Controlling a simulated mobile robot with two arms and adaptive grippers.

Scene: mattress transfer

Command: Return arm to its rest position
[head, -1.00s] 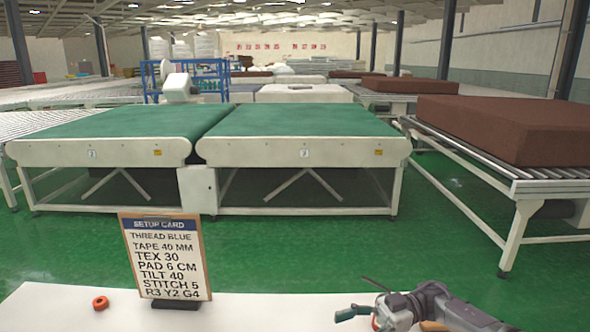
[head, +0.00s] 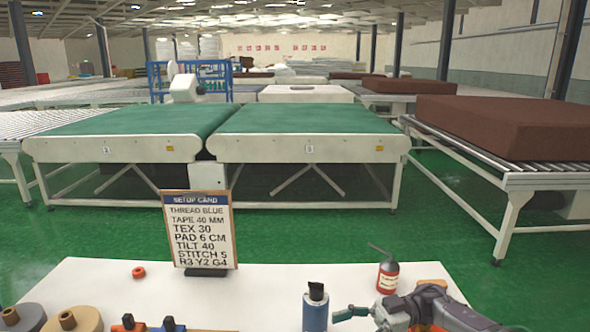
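My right gripper (head: 358,314) is at the bottom right, over the near white table. One teal-tipped finger points left, beside a blue bottle with a dark cap (head: 315,311); whether they touch is unclear. The other finger is not clear, so I cannot tell whether the gripper is open or shut. No held object is visible. My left arm and gripper are out of view.
The white table (head: 255,285) carries a setup card (head: 198,230), an orange ring (head: 138,272), a red oil can (head: 388,278) and spools (head: 72,320). Beyond are green floor (head: 300,230), green-topped conveyors (head: 305,120) and a brown mattress (head: 505,128) on rollers (head: 470,150).

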